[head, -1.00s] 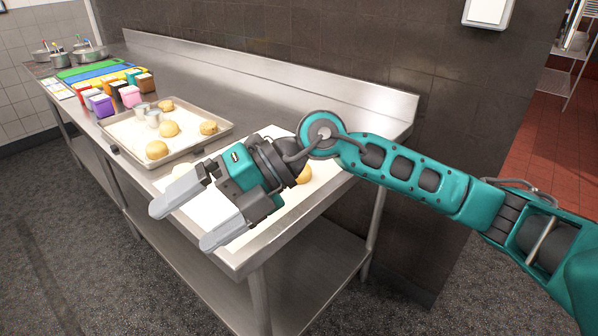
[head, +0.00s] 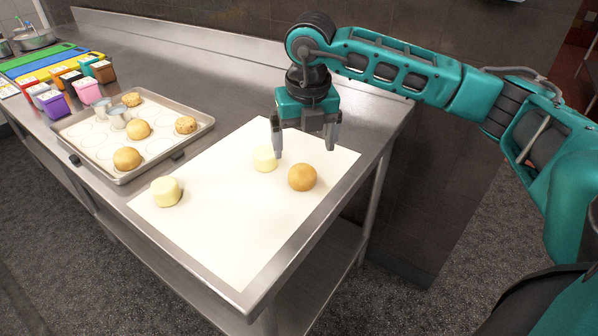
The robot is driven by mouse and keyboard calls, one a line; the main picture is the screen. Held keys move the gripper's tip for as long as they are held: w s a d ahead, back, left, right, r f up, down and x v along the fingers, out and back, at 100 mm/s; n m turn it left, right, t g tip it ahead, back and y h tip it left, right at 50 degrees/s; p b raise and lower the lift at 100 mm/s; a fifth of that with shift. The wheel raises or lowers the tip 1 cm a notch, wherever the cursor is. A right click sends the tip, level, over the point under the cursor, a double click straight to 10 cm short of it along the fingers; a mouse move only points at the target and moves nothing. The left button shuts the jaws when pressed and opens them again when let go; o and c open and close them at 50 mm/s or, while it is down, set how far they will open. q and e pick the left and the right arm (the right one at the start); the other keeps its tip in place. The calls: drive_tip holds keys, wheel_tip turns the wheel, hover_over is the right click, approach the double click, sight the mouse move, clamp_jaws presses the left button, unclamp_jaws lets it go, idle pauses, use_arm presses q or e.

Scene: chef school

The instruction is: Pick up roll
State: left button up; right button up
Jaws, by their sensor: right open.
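A round brown roll (head: 302,177) lies on the white sheet (head: 225,215) at the near right end of the steel table. Several more rolls sit on the metal tray to the left, among them a roll at its near edge (head: 127,159), one in the middle (head: 138,129) and one at its right (head: 186,125). My right gripper (head: 305,152) is open and empty, pointing down. In the picture its fingertips are just above the pale piece and the roll on the sheet; the exact height is hard to tell. My left gripper is out of view.
Two pale yellow pieces (head: 166,191) and (head: 265,159) stand on the sheet. The tray (head: 205,131) holds small metal cups (head: 118,117). Coloured containers (head: 88,91) and cutting boards (head: 45,60) lie farther left. The wall runs behind the table.

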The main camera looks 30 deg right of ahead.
sight(303, 168)
drive_tip(key=f, duration=0.3)
drive_tip(key=shift+w+d+f, duration=0.1)
drive_tip(key=shift+w+f, duration=0.15)
drive_tip(key=shift+f, duration=0.05)
drive_tip(key=shift+w+d+f, duration=0.1)
drive_tip(key=shift+w+f, duration=0.1)
drive_tip(key=shift+f, duration=0.7)
drive_tip(key=shift+w+d+f, duration=0.1)
drive_tip(key=shift+w+f, duration=0.05)
drive_tip(key=shift+f, duration=0.7)
drive_tip(key=shift+w+d+f, duration=0.1)
drive_tip(key=shift+w+f, duration=0.1)
drive_tip(key=shift+f, duration=0.7)
drive_tip(key=c, duration=1.1)
drive_tip(key=shift+r, duration=0.2)
